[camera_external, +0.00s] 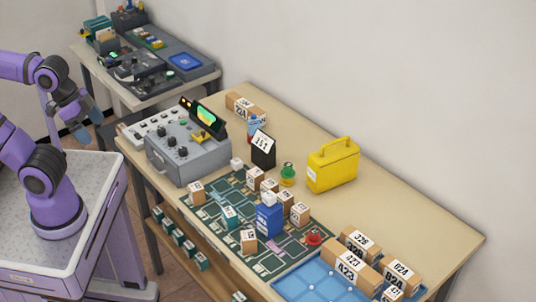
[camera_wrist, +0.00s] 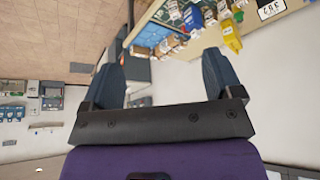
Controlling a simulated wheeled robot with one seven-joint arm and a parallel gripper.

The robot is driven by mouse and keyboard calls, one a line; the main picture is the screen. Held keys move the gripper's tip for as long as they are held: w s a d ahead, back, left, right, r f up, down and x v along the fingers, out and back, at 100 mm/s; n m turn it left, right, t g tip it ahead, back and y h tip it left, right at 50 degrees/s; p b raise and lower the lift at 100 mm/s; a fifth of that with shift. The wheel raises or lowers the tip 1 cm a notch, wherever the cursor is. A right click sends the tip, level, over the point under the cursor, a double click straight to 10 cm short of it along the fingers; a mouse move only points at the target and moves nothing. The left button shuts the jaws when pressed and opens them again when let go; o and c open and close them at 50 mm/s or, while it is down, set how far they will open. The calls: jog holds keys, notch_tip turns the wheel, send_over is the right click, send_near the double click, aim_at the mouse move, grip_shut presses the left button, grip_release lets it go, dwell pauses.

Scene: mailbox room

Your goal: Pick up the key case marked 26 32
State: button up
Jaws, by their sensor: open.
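I cannot read the mark 26 32 on any item, so I cannot tell which one is the key case. Several small labelled boxes stand on the dark green mat (camera_external: 205,217), among them a teal one (camera_external: 229,216) and brown ones such as this box (camera_external: 249,240). My gripper (camera_external: 82,128) is at the left, beside the table and well away from these items. In the wrist view my gripper (camera_wrist: 160,68) has its two dark fingers spread wide, with nothing between them. The worktable (camera_wrist: 203,43) appears tilted beyond the fingers there.
A grey control box (camera_external: 190,150) stands at the table's left end. A yellow case (camera_external: 333,165), blue container (camera_external: 269,218), green item (camera_external: 288,174) and red button (camera_external: 314,237) stand around the mat. A blue tray (camera_external: 300,285) and brown boxes (camera_external: 350,268) are at the near end.

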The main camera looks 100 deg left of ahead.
jog(key=n+g, duration=0.5)
jog(key=n, duration=0.2)
send_over(230, 219)
jog(key=a, duration=0.2)
jog(key=f, duration=2.1)
jog(key=s+f, duration=0.1)
jog(key=f, duration=1)
jog(key=shift+a+f, duration=0.1)
jog(key=shift+f, duration=0.05)
jog(key=f, duration=1.1)
jog(key=shift+w+a+f, duration=0.15)
jog(key=shift+a+f, duration=0.05)
jog(key=shift+a, duration=0.05)
jog(key=shift+c, duration=0.2)
jog(key=c, duration=1)
